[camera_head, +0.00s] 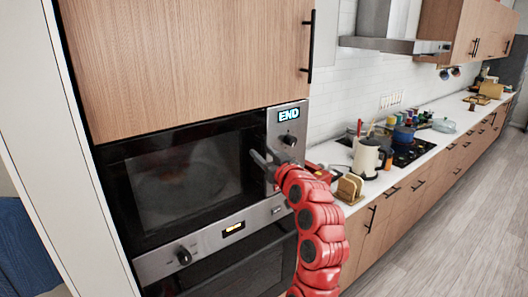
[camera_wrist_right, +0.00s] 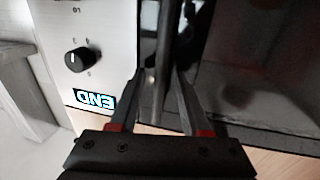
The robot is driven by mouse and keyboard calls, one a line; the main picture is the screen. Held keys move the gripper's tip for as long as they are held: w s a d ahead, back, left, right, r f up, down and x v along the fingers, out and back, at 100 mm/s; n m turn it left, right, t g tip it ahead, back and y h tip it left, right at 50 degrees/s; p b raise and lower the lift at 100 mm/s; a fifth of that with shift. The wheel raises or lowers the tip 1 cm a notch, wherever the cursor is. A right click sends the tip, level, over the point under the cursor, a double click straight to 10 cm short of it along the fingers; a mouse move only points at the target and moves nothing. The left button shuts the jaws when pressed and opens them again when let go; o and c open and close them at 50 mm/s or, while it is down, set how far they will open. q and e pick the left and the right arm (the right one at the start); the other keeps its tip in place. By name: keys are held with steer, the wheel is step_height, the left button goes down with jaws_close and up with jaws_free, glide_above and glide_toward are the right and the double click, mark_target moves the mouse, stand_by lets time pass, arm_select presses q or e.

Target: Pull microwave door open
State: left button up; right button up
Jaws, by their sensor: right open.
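The built-in microwave (camera_head: 185,180) has a dark glass door that looks closed. Its steel control panel (camera_head: 285,130) at the right shows "END" above a knob. My right gripper (camera_head: 262,160) is at the right edge of the door, by the control panel. In the right wrist view my right gripper (camera_wrist_right: 158,78) is open, its two fingers apart. A dark upright bar, which looks like the door handle (camera_wrist_right: 150,85), runs between the fingers; I cannot tell whether they touch it. My arm and hand hide part of the panel in the head view. My left gripper is not in view.
An oven (camera_head: 235,270) sits directly below the microwave, and a wooden cabinet (camera_head: 185,60) above. To the right, a counter holds toast (camera_head: 349,187), a white canister (camera_head: 366,158) and several pots. Open floor (camera_head: 450,230) lies at the right.

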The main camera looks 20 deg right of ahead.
jaws_close()
stand_by(1.4)
